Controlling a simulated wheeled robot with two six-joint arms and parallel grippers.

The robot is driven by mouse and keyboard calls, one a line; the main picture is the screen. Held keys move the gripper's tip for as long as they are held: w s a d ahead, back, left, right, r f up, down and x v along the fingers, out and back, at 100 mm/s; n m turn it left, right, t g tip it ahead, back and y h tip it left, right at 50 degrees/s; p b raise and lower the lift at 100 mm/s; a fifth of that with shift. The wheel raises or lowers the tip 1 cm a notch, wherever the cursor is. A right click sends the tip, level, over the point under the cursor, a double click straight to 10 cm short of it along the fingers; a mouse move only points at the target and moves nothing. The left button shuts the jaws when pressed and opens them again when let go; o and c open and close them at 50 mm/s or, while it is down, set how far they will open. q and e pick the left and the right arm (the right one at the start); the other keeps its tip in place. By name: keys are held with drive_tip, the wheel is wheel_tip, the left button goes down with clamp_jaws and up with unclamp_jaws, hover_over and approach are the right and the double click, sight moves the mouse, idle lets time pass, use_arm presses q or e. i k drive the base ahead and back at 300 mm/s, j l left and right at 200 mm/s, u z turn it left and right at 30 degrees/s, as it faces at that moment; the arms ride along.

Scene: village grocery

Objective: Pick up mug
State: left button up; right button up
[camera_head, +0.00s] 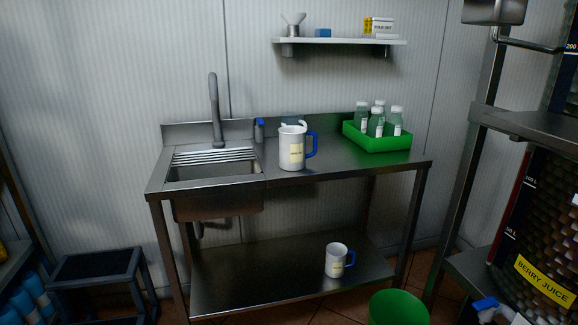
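Neither of my grippers is in view.
A green crate (378,144) with several bottles stands at the counter's right end. The sink (212,170) is at left. A step stool (97,275), a green bin (398,307) and a berry juice container (541,225) stand around the table. A wall shelf (340,41) hangs above.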

sight(291, 138)
drive_tip(key=z, duration=3.65)
drive_tip(key=u, duration=2.95)
drive_tip(key=i+j+u, duration=0.15)
drive_tip(key=u, duration=0.35)
drive_tip(key=i+j+u, duration=0.1)
drive_tip(key=u, duration=0.35)
drive_tip(key=i+u, duration=0.2)
drive_tip(key=u, duration=0.3)
drive_tip(key=i, duration=0.1)
